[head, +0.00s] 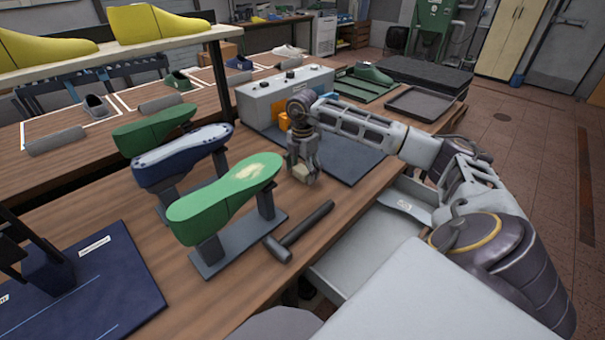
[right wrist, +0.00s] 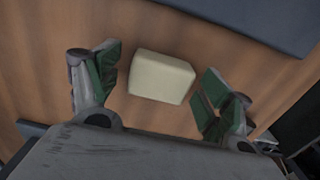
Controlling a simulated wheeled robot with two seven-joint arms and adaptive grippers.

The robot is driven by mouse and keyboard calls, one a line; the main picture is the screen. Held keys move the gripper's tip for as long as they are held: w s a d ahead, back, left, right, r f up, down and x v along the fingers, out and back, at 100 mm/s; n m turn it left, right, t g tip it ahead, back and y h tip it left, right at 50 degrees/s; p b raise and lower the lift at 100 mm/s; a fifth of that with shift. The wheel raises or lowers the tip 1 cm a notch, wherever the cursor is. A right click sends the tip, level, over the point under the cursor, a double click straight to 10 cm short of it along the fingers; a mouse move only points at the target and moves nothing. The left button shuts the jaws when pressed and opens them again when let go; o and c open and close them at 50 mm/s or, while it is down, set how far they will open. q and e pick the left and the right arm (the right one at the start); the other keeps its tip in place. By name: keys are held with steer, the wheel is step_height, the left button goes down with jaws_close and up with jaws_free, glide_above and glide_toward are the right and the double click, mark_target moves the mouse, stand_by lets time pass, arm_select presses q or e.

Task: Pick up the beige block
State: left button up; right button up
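The beige block (right wrist: 161,77) lies on the wooden bench top between the two fingers of my right gripper (right wrist: 160,90) in the right wrist view. The fingers have green pads, stand apart, and show a gap on both sides of the block. In the head view, my right gripper (head: 304,162) points down at the bench, just left of the dark blue mat. The block (head: 301,173) shows only in part between the fingers there. I do not make out my left gripper in the head view.
A hammer (head: 299,232) lies on the bench in front of the gripper. Green (head: 225,198) and blue (head: 180,157) shoe lasts on stands are close on its left. A grey control box (head: 285,93) stands behind. A dark blue mat (head: 350,155) lies to the right, above an open drawer (head: 365,250).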

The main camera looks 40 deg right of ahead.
mark_target(302, 169)
steer(key=c, duration=0.9)
steer(key=shift+r, duration=0.1)
steer(key=shift+c, duration=0.5)
steer(key=shift+r, duration=0.5)
step_height(302, 169, up, 8)
steer(key=shift+f+p, duration=0.15)
steer(key=shift+p, duration=0.25)
steer(key=shift+r, duration=0.55)
arm_select(q)
steer(key=shift+s+a+f, duration=0.1)
steer(key=shift+s+a, duration=0.05)
steer(key=shift+s, duration=0.3)
steer(key=shift+s+a+f, duration=0.1)
steer(key=shift+s+a, duration=0.05)
steer(key=shift+s, duration=0.25)
steer(key=shift+w+d, duration=0.15)
steer(key=shift+w, duration=0.1)
